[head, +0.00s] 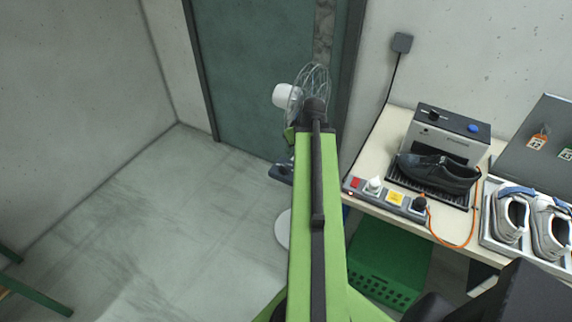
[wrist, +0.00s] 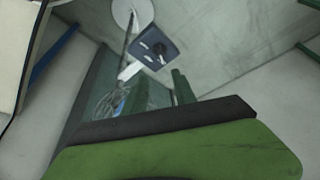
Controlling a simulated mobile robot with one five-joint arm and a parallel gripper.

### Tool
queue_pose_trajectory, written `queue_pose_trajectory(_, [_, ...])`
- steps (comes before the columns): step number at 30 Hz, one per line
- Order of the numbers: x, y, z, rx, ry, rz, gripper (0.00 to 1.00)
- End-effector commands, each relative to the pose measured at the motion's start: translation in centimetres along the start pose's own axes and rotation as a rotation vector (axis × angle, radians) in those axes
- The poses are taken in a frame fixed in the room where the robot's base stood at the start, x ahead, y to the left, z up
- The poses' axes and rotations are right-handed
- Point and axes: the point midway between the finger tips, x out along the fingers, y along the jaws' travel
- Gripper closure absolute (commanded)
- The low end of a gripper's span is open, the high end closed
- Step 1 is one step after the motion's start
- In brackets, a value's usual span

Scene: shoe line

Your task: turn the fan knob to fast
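A standing fan has a wire cage (head: 312,78) and a white motor housing (head: 285,96) in the head view, partly behind my arm. Its dark blue control box (head: 281,172) shows left of my arm. In the wrist view, the control box (wrist: 168,60) carries a dark round knob (wrist: 158,48) and pale markings too small to read. My gripper (wrist: 160,73) shows there as two green fingers with a gap between them, empty. The fingertips appear just short of the box; the exact distance cannot be told. In the head view my arm hides the gripper's fingertips.
The fan's round white base (head: 282,228) stands on the floor. A workbench (head: 375,152) at right holds a power strip (head: 382,194), a dark shoe (head: 438,171) and a grey machine (head: 440,130). A green crate (head: 385,285) is below it.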

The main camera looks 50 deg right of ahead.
Motion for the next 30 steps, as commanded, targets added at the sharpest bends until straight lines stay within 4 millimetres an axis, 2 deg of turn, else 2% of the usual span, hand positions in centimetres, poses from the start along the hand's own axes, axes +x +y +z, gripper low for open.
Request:
queue_pose_trajectory(5, [0.7,-0.1,0.0,-0.001,-0.001,-0.001,0.67])
queue_pose_trajectory(8, [1.9,-0.1,0.1,-0.001,-0.001,-0.001,0.67])
queue_pose_trajectory(27, [15.6,-0.2,0.2,-0.003,-0.002,-0.003,0.67])
queue_pose_trajectory(30, [17.1,-0.3,0.1,-0.002,-0.002,-0.003,0.67])
